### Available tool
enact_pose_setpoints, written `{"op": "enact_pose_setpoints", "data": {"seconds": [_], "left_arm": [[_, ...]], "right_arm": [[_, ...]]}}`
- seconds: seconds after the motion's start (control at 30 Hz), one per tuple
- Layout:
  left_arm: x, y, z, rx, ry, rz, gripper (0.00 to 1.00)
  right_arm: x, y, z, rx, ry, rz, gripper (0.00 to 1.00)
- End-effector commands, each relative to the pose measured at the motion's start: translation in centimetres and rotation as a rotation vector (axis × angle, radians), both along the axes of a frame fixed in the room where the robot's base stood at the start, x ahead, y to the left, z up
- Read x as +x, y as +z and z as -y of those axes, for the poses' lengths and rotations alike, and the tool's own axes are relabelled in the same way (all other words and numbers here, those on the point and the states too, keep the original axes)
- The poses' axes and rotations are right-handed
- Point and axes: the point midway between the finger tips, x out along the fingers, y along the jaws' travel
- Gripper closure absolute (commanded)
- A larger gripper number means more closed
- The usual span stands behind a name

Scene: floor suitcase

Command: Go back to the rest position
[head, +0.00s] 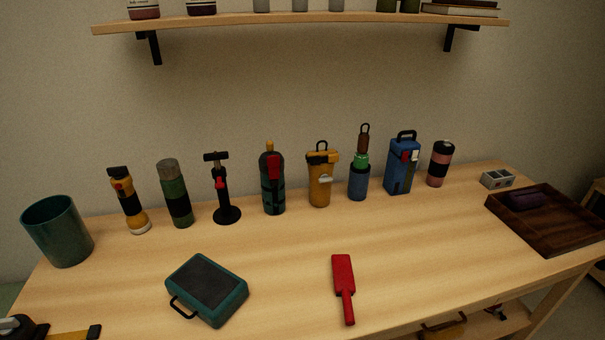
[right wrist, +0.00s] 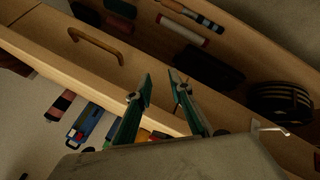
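My right gripper (right wrist: 160,77) shows in the right wrist view with its two teal fingers apart and nothing between them. It is not in the head view. A teal case with a dark top and a black handle (head: 207,288) lies on the wooden table (head: 270,265). A red paddle-shaped thing (head: 343,285) lies to its right.
A row of flashlights and bottles, with a blue lantern-like thing (head: 400,166), stands along the back. A teal cup (head: 58,231) stands left, a brown tray (head: 560,235) right. The right wrist view shows wooden boards and a black coil (right wrist: 280,108).

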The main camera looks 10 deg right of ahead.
Motion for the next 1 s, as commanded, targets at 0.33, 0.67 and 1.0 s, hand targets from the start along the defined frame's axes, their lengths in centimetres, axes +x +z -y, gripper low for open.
{"op": "enact_pose_setpoints", "data": {"seconds": [0.33,0.67,1.0], "left_arm": [[0.0,0.0,0.0,0.0,0.0,0.0,0.45],[0.0,0.0,0.0,0.0,0.0,0.0,0.44],[0.1,0.1,0.1,0.001,-0.001,0.003,0.44]], "right_arm": [[0.3,-6.5,-7.5,0.337,0.029,0.13,0.79],[-0.6,-8.6,-10.7,0.543,0.007,0.222,0.79],[-0.6,-8.6,-10.8,0.549,0.006,0.226,0.79]]}}
